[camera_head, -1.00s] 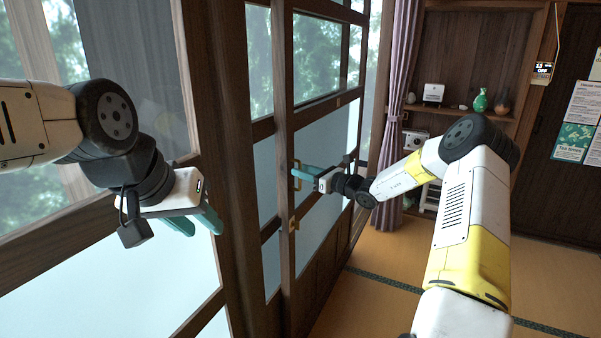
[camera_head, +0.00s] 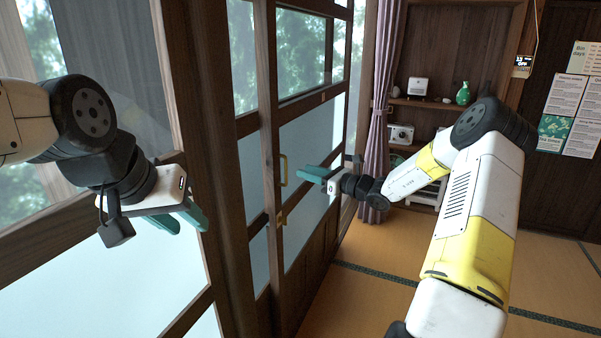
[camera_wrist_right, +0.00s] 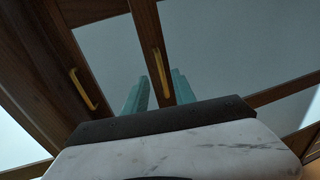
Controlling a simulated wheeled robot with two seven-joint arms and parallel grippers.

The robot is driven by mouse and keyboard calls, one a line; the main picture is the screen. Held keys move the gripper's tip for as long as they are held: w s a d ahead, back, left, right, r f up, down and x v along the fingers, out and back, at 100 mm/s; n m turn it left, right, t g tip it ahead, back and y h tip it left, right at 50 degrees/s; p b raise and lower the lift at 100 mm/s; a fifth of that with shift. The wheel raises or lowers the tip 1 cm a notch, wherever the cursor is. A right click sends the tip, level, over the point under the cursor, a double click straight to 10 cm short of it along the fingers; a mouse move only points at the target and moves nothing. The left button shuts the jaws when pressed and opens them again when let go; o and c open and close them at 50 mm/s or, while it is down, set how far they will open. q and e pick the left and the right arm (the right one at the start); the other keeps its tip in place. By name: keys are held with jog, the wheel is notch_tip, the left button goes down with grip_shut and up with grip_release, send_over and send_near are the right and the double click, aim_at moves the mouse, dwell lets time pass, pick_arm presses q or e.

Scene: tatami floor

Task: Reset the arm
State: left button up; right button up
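My right gripper (camera_head: 312,174) is in front of the sliding door with its teal fingers towards it. Its fingertips are apart from the yellow door handle (camera_head: 284,170), which is to their left in the head view. In the right wrist view the two fingers (camera_wrist_right: 160,85) are spread with nothing held between them. A yellow handle (camera_wrist_right: 160,68) shows beyond the gap, on the wooden door frame. My left gripper (camera_head: 190,216) hangs at the left, in front of the window panels. Its teal fingers look apart and empty.
Wood-framed glass doors (camera_head: 305,140) run along the left and middle. A purple curtain (camera_head: 383,110) and shelves with a green vase (camera_head: 463,93) and a camera (camera_head: 401,134) stand behind the right arm. The tatami floor (camera_head: 375,300) shows clear at the lower right.

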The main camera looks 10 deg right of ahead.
jog(key=s+a+r+n+g+h, duration=0.1)
jog(key=s+a+r+n+g, duration=0.15)
jog(key=s+n, duration=0.35)
jog(key=s+a+r+n+g+h, duration=0.1)
jog(key=s+a+r+n+g, duration=0.2)
jog(key=s, duration=0.4)
jog(key=s+a+r+n+g+h, duration=0.1)
jog(key=s+a+r+n+g, duration=0.2)
jog(key=s+n, duration=0.35)
jog(key=s+d+r+n+t+h, duration=0.1)
jog(key=s+d+n+h, duration=0.3)
jog(key=s, duration=0.6)
jog(key=s+d+r+n+t+h, duration=0.2)
jog(key=s+d+n+h, duration=0.2)
jog(key=s+d+n, duration=0.3)
jog(key=s, duration=0.4)
jog(key=shift+s+r, duration=0.2)
jog(key=shift+w+a+n, duration=0.1)
jog(key=shift+a+n, duration=0.1)
jog(key=shift+n, duration=0.05)
